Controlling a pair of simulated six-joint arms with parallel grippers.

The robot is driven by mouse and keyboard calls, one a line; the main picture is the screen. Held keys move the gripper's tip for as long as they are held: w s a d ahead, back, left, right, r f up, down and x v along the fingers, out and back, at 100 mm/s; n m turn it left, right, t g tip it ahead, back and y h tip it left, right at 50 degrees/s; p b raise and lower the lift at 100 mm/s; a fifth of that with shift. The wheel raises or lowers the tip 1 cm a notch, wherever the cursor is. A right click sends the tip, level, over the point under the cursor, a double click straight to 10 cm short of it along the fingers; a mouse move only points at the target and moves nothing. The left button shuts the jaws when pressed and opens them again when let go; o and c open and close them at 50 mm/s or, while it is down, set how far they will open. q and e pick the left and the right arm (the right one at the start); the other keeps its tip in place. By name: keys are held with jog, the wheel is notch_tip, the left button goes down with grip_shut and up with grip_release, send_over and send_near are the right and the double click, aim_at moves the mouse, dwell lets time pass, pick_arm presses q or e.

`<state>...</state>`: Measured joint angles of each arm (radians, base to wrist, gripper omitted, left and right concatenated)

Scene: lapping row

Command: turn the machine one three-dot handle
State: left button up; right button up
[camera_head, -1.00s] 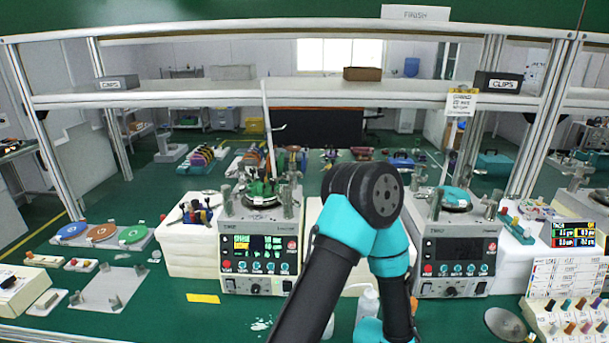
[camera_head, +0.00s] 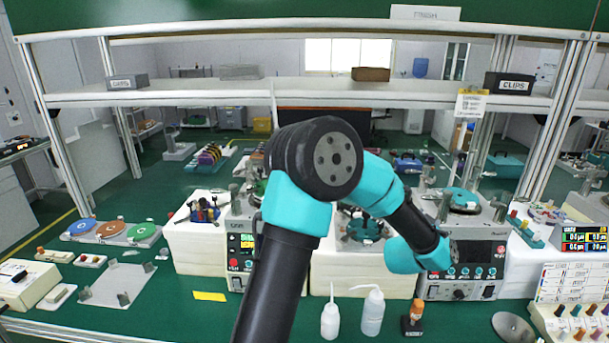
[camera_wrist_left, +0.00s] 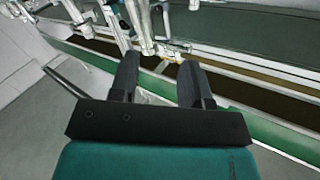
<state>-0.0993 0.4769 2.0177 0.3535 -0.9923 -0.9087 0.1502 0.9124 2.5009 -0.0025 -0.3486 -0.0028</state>
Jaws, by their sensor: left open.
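Two lapping machines stand on the green bench in the head view. The left machine (camera_head: 238,262), with a lit green display, is largely covered by my arm. The right machine (camera_head: 492,258) carries a teal round part (camera_head: 462,197) on top, and my arm covers part of its front panel. I cannot read which is machine one, and no three-dot mark is legible. My left gripper (camera_wrist_left: 158,66) is open and empty in the left wrist view, with blurred metal fittings beyond its fingers. In the head view no gripper fingers can be made out.
Between the machines, a teal-topped part (camera_head: 364,229) sits on a white block (camera_head: 345,275). Two white bottles (camera_head: 372,312) and an orange-topped item (camera_head: 415,316) stand in front. Colored discs (camera_head: 111,230) lie at left. A shelf (camera_head: 320,90) crosses above.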

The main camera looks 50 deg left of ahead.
pick_arm(q)
jog(key=s+a+r+n+g+y, duration=0.1)
jog(key=s+a+n+g+y, duration=0.5)
jog(key=a+n, duration=0.3)
jog(key=s+a+r+n+g+y, duration=0.1)
jog(key=s+a+n+g+y, duration=0.5)
jog(key=a, duration=0.9)
jog(key=n+y, duration=0.2)
jog(key=n, duration=0.2)
jog(key=shift+s+r+g, duration=0.25)
jog(key=shift+s+g, duration=0.05)
jog(key=shift+s, duration=0.1)
jog(key=shift+a, duration=0.2)
jog(key=x, duration=1.7)
jog(key=shift+w+a, duration=0.1)
jog(key=shift+w, duration=0.05)
jog(key=shift+c, duration=0.2)
grip_shut()
